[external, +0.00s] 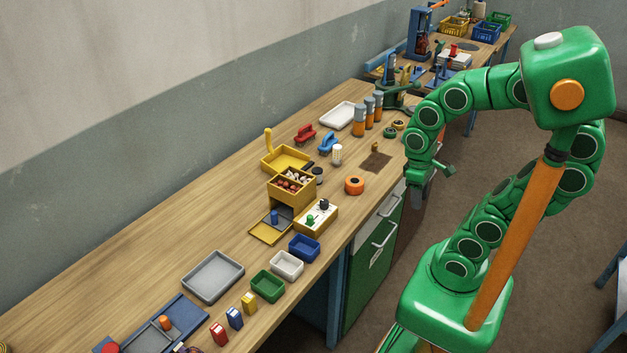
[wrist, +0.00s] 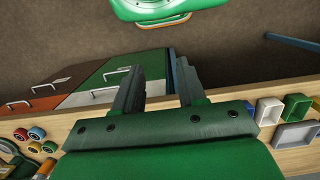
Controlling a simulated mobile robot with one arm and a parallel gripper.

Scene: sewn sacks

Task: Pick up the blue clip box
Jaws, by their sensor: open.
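A small upright blue box (external: 235,317), which looks like the clip box, stands near the bench's front edge in the external view. It is between a similar red box (external: 219,334) and a yellow box (external: 249,302). My gripper (external: 418,196) hangs beyond the front edge of the bench, far up and to the right of the blue box. In the wrist view my gripper (wrist: 159,76) has its two fingers apart with nothing between them. I cannot make out the blue box clearly in the wrist view.
Green (external: 267,286), white (external: 287,265) and blue (external: 304,248) bins line the front edge beyond the yellow box. A grey tray (external: 213,276) lies behind the small boxes. A blue tray (external: 179,322) is to their left. An orange tape roll (external: 354,185) sits nearer my gripper.

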